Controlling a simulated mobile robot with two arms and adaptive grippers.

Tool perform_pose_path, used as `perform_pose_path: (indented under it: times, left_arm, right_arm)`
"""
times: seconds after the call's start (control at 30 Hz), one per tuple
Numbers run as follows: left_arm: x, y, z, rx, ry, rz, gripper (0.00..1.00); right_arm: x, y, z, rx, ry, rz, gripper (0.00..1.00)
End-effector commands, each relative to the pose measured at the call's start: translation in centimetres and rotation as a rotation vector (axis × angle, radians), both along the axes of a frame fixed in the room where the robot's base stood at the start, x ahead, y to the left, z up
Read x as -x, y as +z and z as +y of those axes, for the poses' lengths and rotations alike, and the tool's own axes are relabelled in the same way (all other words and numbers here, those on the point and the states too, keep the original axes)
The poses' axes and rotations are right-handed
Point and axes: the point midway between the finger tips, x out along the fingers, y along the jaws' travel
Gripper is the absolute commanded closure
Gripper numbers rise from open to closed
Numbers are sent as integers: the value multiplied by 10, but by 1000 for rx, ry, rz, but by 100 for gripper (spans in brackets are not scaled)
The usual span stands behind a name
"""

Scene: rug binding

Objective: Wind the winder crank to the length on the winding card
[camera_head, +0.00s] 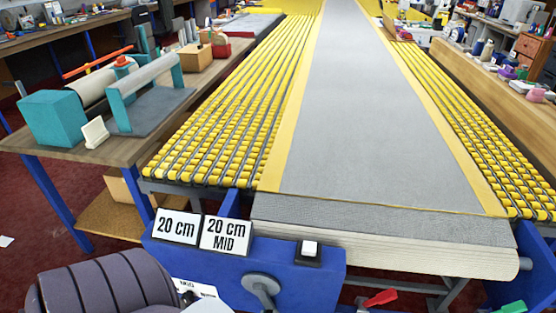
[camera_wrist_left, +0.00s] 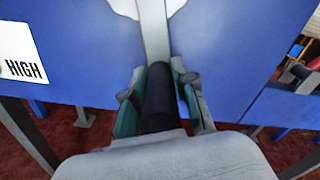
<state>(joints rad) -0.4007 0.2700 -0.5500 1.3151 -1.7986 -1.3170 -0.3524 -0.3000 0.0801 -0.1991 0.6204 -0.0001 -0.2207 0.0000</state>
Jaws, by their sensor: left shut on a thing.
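The winder crank (camera_head: 261,286) has a grey hub and arm on the front of the blue box (camera_head: 300,268); its lower part runs out of the head view. In the left wrist view, my left gripper (camera_wrist_left: 158,98) is shut on the crank's black handle (camera_wrist_left: 159,100), with a finger on each side. In the head view only my left arm shows at the bottom left. White cards on the box read "20 cm" (camera_head: 177,227) and "20 cm MID" (camera_head: 226,235). A partly hidden card in the left wrist view reads "HIGH" (camera_wrist_left: 22,60). My right gripper is not in view.
Grey rug (camera_head: 350,120) runs along the yellow roller table (camera_head: 215,130), with a roll (camera_head: 380,236) at its front edge. A white button (camera_head: 309,249) sits on the box. Red (camera_head: 381,298) and green (camera_head: 512,307) handles are low at the right. Workbenches flank the table.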

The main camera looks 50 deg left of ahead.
Motion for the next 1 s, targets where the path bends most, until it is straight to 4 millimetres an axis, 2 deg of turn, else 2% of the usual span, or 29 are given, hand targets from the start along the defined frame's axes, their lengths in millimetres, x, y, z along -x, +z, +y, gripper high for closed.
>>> perform_pose_path:
  times: [0.03,0.4,1.0]
  left_arm:
    - [7,-3,6,-33,6,37,100]
    - [21,-5,27,-228,8,174,100]
    - [26,-4,35,-297,14,219,100]
  right_arm:
    - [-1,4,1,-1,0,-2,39]
    - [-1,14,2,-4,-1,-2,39]
    - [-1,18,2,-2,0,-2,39]
